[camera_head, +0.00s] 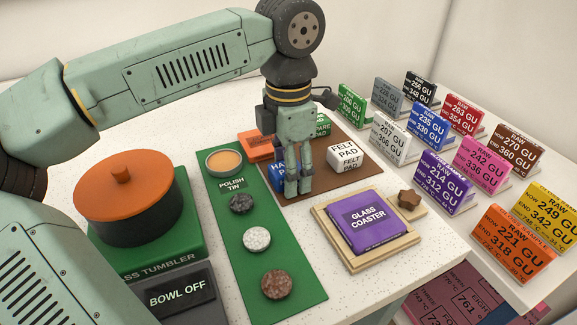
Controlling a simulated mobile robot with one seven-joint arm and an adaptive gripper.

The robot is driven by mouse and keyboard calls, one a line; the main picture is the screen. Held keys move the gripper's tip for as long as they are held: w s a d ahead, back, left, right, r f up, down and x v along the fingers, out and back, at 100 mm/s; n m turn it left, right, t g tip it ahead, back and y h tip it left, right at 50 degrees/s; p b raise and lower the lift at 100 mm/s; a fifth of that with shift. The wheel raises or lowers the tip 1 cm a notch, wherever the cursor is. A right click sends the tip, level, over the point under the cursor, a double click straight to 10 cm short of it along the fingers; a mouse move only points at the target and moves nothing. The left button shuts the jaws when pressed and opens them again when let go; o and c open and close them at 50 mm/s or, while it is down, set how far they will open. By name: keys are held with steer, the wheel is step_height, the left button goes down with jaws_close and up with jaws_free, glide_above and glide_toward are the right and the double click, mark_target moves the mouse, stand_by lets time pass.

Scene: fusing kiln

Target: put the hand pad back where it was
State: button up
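The hand pad (278,174) is a blue block with white lettering, partly hidden behind my gripper, at the left front part of a brown mat (325,190). Only the start of its label and part of "PAD" show. My gripper (297,188) points straight down over the mat, its fingertips low, in front of or at the blue block. The fingers look near each other, but I cannot tell whether they touch or grip the block.
On the mat are a white felt pad (345,154), an orange block (256,145) and a green block (321,126). A green strip (258,215) with a polish tin (225,162) and stones lies left. A purple glass coaster (366,219) sits in front. Several label cards (447,181) stand right.

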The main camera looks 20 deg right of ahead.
steer(key=shift+r, duration=0.15)
step_height(320, 180, up, 12)
steer(key=shift+b, duration=0.4)
